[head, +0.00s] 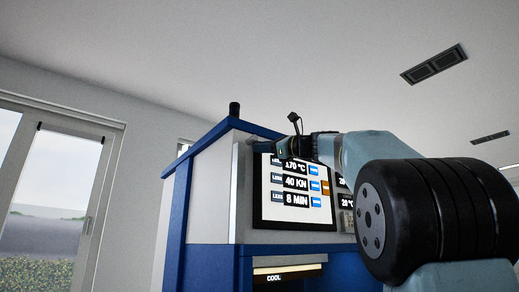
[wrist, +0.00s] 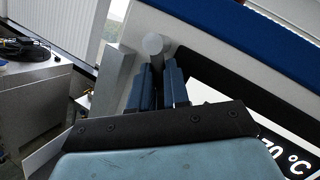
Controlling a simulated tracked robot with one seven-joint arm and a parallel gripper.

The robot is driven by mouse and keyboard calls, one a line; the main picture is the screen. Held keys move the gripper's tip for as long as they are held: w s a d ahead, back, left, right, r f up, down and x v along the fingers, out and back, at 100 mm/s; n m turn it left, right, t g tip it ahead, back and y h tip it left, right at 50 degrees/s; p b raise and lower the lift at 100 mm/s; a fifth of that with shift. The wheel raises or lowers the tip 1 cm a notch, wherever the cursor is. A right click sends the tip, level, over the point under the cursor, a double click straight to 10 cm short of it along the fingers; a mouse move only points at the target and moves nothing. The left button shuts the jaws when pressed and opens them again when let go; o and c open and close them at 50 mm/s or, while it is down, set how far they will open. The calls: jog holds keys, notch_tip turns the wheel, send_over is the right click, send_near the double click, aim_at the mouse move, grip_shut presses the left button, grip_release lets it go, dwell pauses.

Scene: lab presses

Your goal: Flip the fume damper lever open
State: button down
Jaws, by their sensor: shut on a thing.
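The fume damper lever appears to be the grey round-ended bar (wrist: 153,44) in the wrist view. It stands at the left edge of the press's front, beside a grey upright plate (wrist: 118,78). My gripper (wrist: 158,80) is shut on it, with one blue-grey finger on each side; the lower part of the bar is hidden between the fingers. In the head view my gripper (head: 270,148) is at the upper left of the press front, above the screen's left corner. The lever cannot be made out clearly there.
The blue and white press (head: 210,195) has a lit screen (head: 268,205) just below my gripper. A black knob (head: 234,109) stands on its top. A glass door (head: 45,185) is at the left. In the wrist view, a grey cabinet (wrist: 40,100) stands at left with black cables on top.

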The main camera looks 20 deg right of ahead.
jog(key=n, duration=0.2)
jog(key=r+n+g, duration=0.1)
jog(key=n, duration=0.1)
jog(key=d+n+g, duration=0.1)
jog(key=shift+w+r+n+h, duration=0.2)
jog(key=shift+n+h, duration=0.2)
jog(key=shift+d+r+n+g+h, duration=0.1)
jog(key=shift+r+n+g+h, duration=0.2)
jog(key=shift+n, duration=0.45)
jog(key=shift+r+n+g+h, duration=0.2)
jog(key=shift+n+g+h, duration=0.1)
jog(key=shift+n, duration=0.45)
jog(key=c, duration=1.4)
grip_release()
jog(key=shift+s, duration=0.1)
jog(key=shift+r, duration=0.1)
